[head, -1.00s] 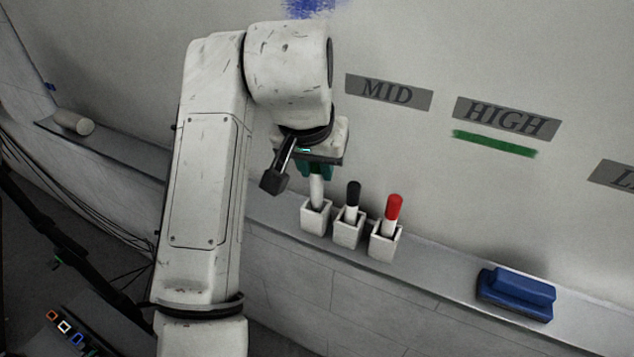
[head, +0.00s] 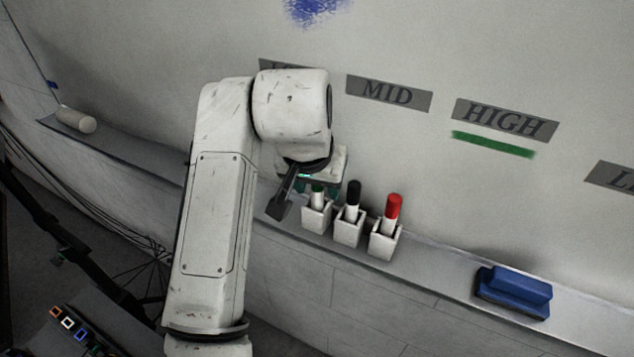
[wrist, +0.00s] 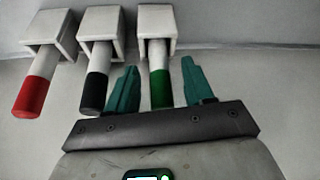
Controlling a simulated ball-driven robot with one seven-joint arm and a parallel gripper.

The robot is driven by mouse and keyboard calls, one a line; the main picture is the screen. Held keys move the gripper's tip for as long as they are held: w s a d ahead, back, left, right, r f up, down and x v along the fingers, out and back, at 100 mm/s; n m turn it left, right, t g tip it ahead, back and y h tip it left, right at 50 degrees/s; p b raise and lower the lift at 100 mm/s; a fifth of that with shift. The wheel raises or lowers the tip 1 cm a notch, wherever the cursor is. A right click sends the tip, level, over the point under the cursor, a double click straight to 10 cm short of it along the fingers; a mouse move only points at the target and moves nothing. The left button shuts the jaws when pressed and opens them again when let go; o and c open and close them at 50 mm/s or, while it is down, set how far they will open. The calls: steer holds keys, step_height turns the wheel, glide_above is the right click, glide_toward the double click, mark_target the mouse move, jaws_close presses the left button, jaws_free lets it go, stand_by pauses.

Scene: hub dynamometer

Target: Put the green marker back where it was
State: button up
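The green marker (wrist: 160,88) stands cap-end out in a white square holder (wrist: 157,20), the left one of three in the head view (head: 316,217). In the wrist view it lies between the two teal fingers of my gripper (wrist: 159,66), with a gap on each side, so the gripper is open around it. In the head view my gripper (head: 318,184) is just above that holder, and my wrist hides much of the fingers and marker cap.
A black marker (head: 353,194) and a red marker (head: 393,208) stand in the neighbouring holders. A blue eraser (head: 514,291) lies farther right on the ledge (head: 440,277). A white cylinder (head: 76,120) lies at the far left. A green stroke (head: 493,144) is under HIGH.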

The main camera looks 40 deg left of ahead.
steer(key=shift+r, duration=0.15)
steer(key=b+v, duration=0.1)
steer(key=v, duration=1)
steer(key=shift+s+r, duration=0.15)
steer(key=shift+r, duration=0.25)
steer(key=shift+d, duration=0.1)
